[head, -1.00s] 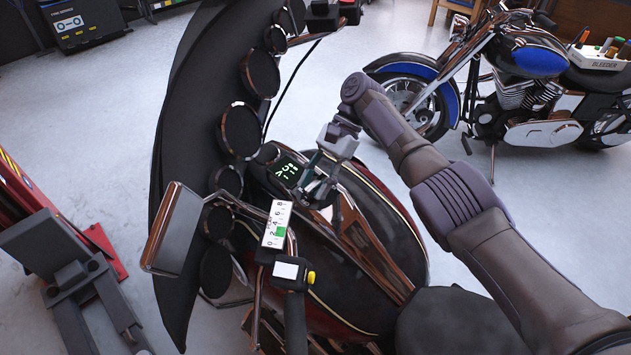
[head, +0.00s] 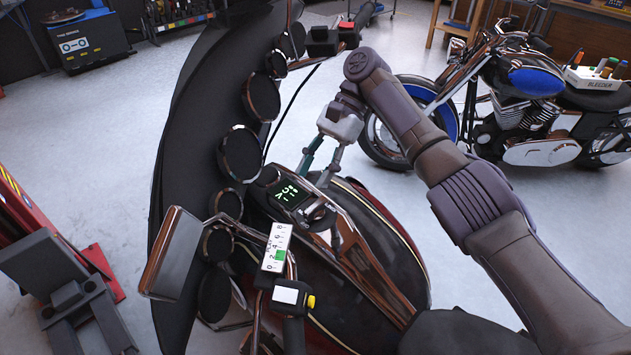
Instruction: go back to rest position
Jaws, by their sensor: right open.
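My right gripper (head: 313,173) is open and empty. Its two fingers point down above the console of the near motorcycle (head: 372,245), close to the lit green display (head: 290,194). A dark knob or switch (head: 318,214) on the console shows just below the fingertips, and the gripper appears clear of it. My right arm reaches in from the lower right, over the tank side. My left gripper is not in view.
A mirror (head: 177,255), gauges (head: 240,153) and a white level gauge (head: 276,247) crowd the handlebar. A blue motorcycle (head: 530,90) carries a bleeder box (head: 597,77) at the right. A red lift (head: 35,215) stands at the left. Grey floor (head: 95,130) is open beyond.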

